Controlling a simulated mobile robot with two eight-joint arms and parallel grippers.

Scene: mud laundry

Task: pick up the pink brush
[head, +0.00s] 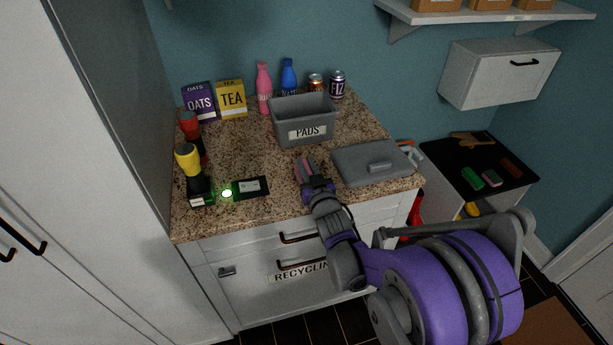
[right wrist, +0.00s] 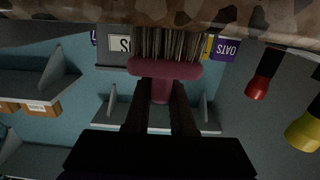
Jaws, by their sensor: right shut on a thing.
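The pink brush (head: 304,169) is at my right gripper (head: 313,184), over the front middle of the speckled counter. In the right wrist view the pink brush (right wrist: 165,69) has a dusky pink head with pale brown bristles pointing to the picture's top, towards the counter. My right gripper is shut on its short handle, one dark finger on each side. I cannot tell whether the bristles touch the counter. My left gripper is not in view.
A grey PADS bin (head: 304,122) stands behind the brush, and a grey lid (head: 372,164) lies to its right. A dark pad (head: 251,188) lies to the left. Bottles, cans and OATS (head: 200,103) and TEA (head: 232,99) boxes line the back.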

